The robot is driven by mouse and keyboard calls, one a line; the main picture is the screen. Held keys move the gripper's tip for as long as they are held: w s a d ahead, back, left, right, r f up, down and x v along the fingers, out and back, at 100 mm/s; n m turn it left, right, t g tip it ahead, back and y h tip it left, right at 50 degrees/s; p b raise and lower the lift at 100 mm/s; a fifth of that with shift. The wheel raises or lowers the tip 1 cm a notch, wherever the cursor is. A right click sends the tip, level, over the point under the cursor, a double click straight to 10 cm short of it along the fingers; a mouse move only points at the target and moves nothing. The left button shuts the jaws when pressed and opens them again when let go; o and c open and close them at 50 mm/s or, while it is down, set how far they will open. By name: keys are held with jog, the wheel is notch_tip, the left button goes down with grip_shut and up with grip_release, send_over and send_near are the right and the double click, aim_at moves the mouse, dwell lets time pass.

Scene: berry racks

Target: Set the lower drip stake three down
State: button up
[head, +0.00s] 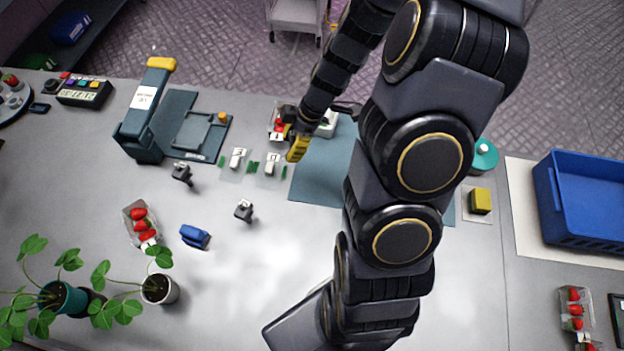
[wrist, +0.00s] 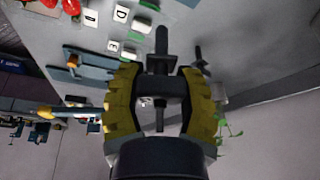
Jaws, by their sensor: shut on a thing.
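My gripper (head: 298,145) is at the far middle of the table, its yellow fingers just right of the white tags. In the wrist view my gripper (wrist: 160,105) is shut on a dark drip stake (wrist: 161,45), with the stake's crosspiece between the yellow fingers. The held stake is not clear in the head view. Two dark stake-like pieces stand on the table, one at left (head: 182,172) and one nearer the middle (head: 244,211). I cannot tell which is numbered what. Another dark stake (wrist: 198,58) shows beside the held one in the wrist view.
White tags (head: 238,158) with green strips stand left of my gripper. A blue-grey mat (head: 320,165) lies to the right, partly behind my arm. A blue clip-like block (head: 195,236), a strawberry punnet (head: 128,212) and potted plants (head: 160,290) are nearer. A blue crate (head: 548,200) stands far right.

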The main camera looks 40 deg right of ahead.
jog(key=s+f, duration=0.1)
jog(key=s+d+f, duration=0.1)
jog(key=d+f, duration=0.1)
jog(key=f, duration=0.1)
jog(key=shift+s+d+f, duration=0.1)
jog(key=shift+s, duration=0.3)
jog(key=shift+f, duration=2)
jog(key=shift+f, duration=0.1)
jog(key=o, duration=0.8)
